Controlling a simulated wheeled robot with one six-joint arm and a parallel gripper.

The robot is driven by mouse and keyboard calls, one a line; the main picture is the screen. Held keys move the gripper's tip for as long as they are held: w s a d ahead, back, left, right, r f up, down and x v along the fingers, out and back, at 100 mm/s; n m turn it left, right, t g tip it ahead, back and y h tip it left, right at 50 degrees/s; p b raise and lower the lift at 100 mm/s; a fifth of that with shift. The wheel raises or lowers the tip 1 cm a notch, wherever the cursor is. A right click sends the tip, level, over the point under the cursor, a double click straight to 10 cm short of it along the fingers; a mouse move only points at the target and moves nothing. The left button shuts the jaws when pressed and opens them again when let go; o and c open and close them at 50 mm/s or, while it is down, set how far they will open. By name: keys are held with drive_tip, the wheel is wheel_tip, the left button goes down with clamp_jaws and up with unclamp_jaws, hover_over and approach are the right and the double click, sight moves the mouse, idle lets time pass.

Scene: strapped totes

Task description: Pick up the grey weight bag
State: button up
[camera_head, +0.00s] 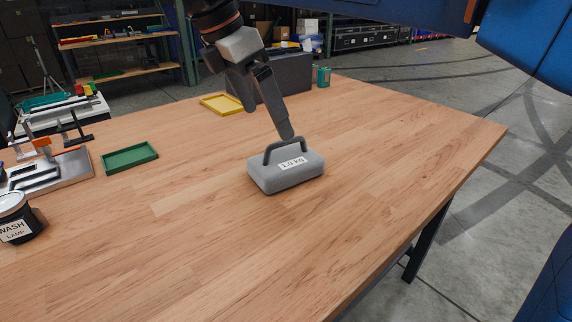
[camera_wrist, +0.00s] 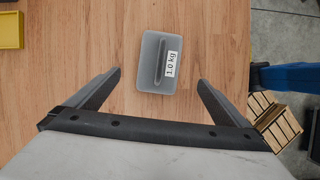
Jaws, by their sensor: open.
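The grey weight bag (camera_head: 287,178) lies on the wooden table in the head view. It is a rounded block with a dark arched handle on top and a white "1.0 kg" label. In the wrist view the bag (camera_wrist: 149,80) is seen from above, with its handle running lengthwise. My gripper (camera_head: 269,123) is open and empty above the bag, one finger appearing close to the handle in the head view. In the wrist view the open fingers (camera_wrist: 160,77) are spread wide, and the bag lies between and beyond the tips. I see no contact.
A green tray (camera_head: 129,158), a yellow tray (camera_head: 221,104) and a dark labelled jar (camera_head: 15,222) stand to the left. A dark grey box (camera_head: 288,76) and a green cup (camera_head: 323,77) stand behind. The table around the bag is clear, with its edge to the right.

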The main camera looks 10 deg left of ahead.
sight(285, 157)
drive_tip(key=x, duration=1.3)
drive_tip(key=shift+f, duration=0.3)
drive_tip(key=shift+r, duration=0.1)
drive_tip(key=c, duration=2)
